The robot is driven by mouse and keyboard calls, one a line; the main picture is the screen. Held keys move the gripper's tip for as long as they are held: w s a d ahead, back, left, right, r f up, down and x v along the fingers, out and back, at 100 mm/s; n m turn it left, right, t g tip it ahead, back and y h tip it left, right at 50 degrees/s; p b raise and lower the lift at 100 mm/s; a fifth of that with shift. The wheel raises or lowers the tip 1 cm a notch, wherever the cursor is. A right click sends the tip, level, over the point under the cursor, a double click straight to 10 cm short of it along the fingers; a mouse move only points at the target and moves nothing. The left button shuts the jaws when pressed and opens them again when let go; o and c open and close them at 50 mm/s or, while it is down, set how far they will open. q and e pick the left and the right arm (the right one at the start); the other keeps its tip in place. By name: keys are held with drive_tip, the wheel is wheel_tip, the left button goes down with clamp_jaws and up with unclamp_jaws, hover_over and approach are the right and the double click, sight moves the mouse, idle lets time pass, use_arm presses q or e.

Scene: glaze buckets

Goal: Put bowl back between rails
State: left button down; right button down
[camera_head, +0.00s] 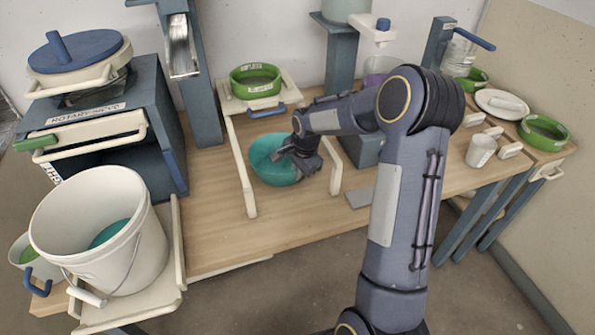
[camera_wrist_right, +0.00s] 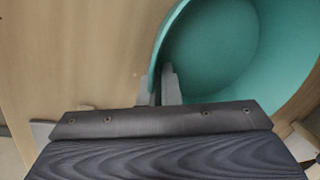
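A teal bowl (camera_head: 266,165) is between two cream rails, the left rail (camera_head: 240,172) and the right rail (camera_head: 336,165), on the wooden table. My right gripper (camera_head: 297,165) is at the bowl's right side. In the right wrist view the bowl (camera_wrist_right: 215,45) fills the upper right, and the right gripper's fingers (camera_wrist_right: 160,87) are close together with the bowl's wall between them, one inside and one outside. Its underside is hidden, so I cannot tell whether it touches the table. My left gripper is not in view.
A green bowl (camera_head: 255,81) sits on a cream stand behind the rails. A white bucket (camera_head: 90,230) stands at the left front. A grey flat piece (camera_head: 358,197) lies right of the rails, and a white cup (camera_head: 481,151) stands farther right. Bare table lies left of the rails.

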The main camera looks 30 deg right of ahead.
drive_tip(key=c, duration=1.6)
unclamp_jaws()
drive_tip(key=shift+f, duration=0.1)
drive_tip(key=shift+c, duration=0.2)
drive_tip(key=shift+r, duration=0.3)
drive_tip(key=v, duration=1.1)
drive_tip(key=s+a+r+n+t+y, duration=0.1)
drive_tip(key=s+a+r+n, duration=0.2)
drive_tip(key=s, duration=0.4)
drive_tip(key=s+a+r+n+t, duration=0.1)
drive_tip(key=s+a+r+n, duration=0.3)
drive_tip(key=s, duration=0.2)
drive_tip(key=s+a+f+n+y, duration=0.1)
drive_tip(key=s+a+f+n, duration=0.1)
drive_tip(key=s, duration=0.4)
drive_tip(key=s+a+f+n+t+y, duration=0.1)
drive_tip(key=s+a+n, duration=0.4)
drive_tip(key=s+a, duration=0.1)
drive_tip(key=shift+s+f+n, duration=0.3)
drive_tip(key=shift+s+f, duration=0.05)
drive_tip(key=shift+s, duration=0.3)
